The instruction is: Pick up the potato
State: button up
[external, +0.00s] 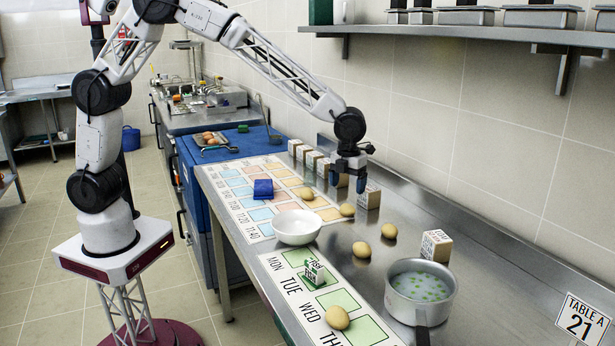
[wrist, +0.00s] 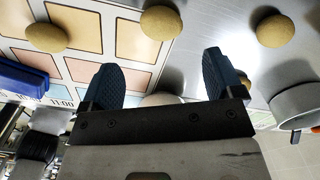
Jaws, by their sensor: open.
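Several tan, rounded potatoes lie on the counter. One potato (external: 347,210) is just below and in front of my gripper (external: 347,182); I cannot tell the exact gap. Others are a potato (external: 304,193) to the left on the printed sheet, a potato (external: 389,231) and a potato (external: 361,249) to the right on bare steel, and a potato (external: 337,317) at the front on the green squares. In the wrist view my gripper (wrist: 160,78) is open, fingers wide apart, with nothing between the tips. Potatoes (wrist: 161,23) show beyond it; another is partly hidden behind the gripper body.
A steel pot (external: 421,287) with green bits in liquid stands front right. A blue object (external: 263,189) lies on the sheet. A shelf (external: 470,36) hangs above.

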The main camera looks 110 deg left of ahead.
aim_at(348, 206)
jog(key=shift+w+a+f, duration=0.15)
jog(key=shift+w+f, duration=0.05)
jog(key=shift+f, duration=0.05)
jog(key=shift+f, duration=0.15)
jog(key=shift+f, duration=1.15)
jog(key=shift+f, duration=0.15)
jog(key=shift+f, duration=2.45)
jog(key=shift+c, duration=0.4)
jog(key=c, duration=0.9)
